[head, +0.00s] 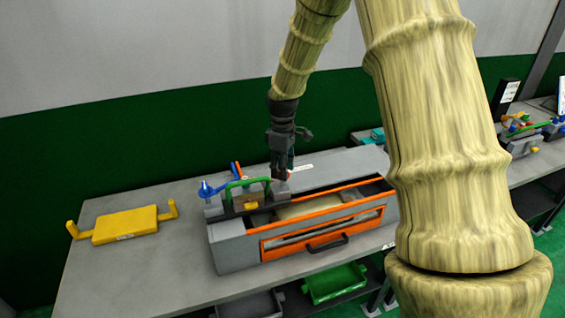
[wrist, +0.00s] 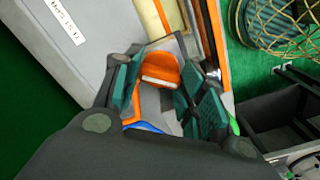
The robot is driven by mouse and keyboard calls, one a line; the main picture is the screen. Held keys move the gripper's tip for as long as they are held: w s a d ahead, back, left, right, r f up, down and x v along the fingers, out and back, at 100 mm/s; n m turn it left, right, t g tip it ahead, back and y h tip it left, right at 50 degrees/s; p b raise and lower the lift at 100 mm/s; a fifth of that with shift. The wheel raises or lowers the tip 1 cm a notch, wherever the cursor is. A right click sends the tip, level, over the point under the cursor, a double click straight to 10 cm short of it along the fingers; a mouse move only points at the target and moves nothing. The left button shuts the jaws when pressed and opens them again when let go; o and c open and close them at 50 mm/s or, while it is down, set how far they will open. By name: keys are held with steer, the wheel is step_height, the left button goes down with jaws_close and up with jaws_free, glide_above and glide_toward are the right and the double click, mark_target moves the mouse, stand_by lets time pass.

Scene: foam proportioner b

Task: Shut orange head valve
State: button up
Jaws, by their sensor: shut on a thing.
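The orange valve handle (wrist: 160,70) is a rounded orange lever with a pale end face, in the middle of the wrist view. My gripper (wrist: 162,82) has its teal-padded fingers on either side of it and is shut on it. In the head view my gripper (head: 281,172) points down at the back right end of the valve row on the grey machine (head: 232,250). The fingers and wrist hide most of the valve there. How far the handle is turned cannot be told.
A green handle (head: 246,182) and a blue valve (head: 208,190) stand left of my gripper. An orange-framed drawer (head: 322,231) fronts the machine. A yellow tray (head: 125,226) lies on the table at left. A green bin (head: 334,283) sits below.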

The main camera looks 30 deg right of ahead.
steer(key=m+p, duration=0.1)
steer(key=m, duration=0.1)
steer(key=m+p, duration=0.1)
steer(key=m, duration=0.2)
steer(key=shift+w+r+m, duration=0.1)
steer(key=shift+r+m, duration=0.1)
steer(key=shift+m, duration=0.1)
steer(key=shift+f+m+p, duration=0.1)
steer(key=shift+m+p, duration=0.75)
steer(key=shift+m, duration=1.25)
steer(key=o, duration=1)
step_height(320, 180, up, 12)
steer(key=shift+f, duration=0.1)
